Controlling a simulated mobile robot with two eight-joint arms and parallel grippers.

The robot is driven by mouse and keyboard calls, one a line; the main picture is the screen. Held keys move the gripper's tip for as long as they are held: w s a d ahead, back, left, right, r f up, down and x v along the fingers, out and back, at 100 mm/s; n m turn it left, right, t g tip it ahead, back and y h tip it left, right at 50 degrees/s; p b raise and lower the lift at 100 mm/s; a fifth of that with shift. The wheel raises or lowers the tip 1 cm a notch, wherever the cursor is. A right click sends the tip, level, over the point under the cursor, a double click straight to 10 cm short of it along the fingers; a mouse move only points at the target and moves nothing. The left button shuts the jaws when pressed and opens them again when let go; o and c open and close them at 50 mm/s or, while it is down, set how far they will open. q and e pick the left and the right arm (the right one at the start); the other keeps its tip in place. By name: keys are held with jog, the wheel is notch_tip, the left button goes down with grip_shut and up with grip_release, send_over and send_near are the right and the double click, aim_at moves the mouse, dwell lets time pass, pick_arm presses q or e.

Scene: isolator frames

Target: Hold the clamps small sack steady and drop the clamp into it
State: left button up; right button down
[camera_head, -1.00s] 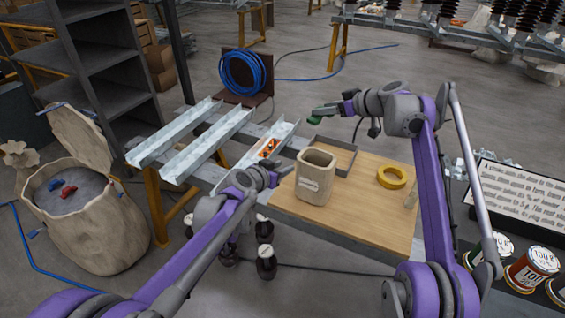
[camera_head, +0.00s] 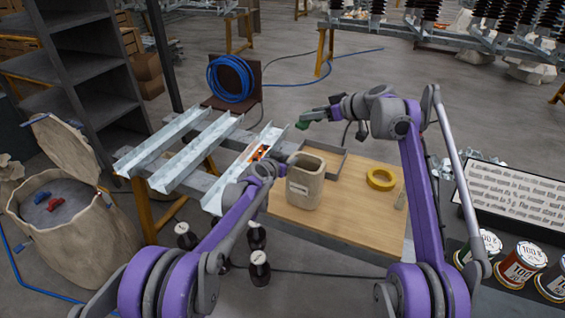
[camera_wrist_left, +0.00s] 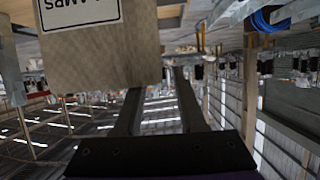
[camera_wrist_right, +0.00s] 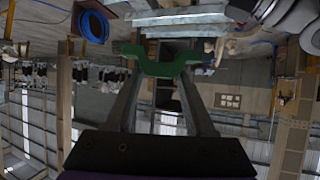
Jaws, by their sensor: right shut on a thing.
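The clamps small sack (camera_head: 304,190), beige and open-topped with a white label, stands upright on the wooden board. My left gripper (camera_head: 278,168) is open at the sack's left side, close to its rim. In the left wrist view the sack (camera_wrist_left: 105,60) fills the upper left, close to the spread fingers (camera_wrist_left: 157,80); whether they touch it I cannot tell. My right gripper (camera_head: 318,113) is shut on a green clamp (camera_head: 303,124), held in the air beyond the sack. The clamp (camera_wrist_right: 160,66) spans the fingertips in the right wrist view.
On the board (camera_head: 345,225) are a grey shallow tray (camera_head: 338,160) behind the sack and a yellow tape roll (camera_head: 381,179). Metal channels (camera_head: 195,150) lie at left, one holding orange pieces (camera_head: 259,152). A large sack (camera_head: 75,235) stands at far left.

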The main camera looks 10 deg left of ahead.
pick_arm(q)
jog(key=shift+w+d+f, duration=0.1)
jog(key=shift+w, duration=0.2)
grip_shut()
dwell(1.3)
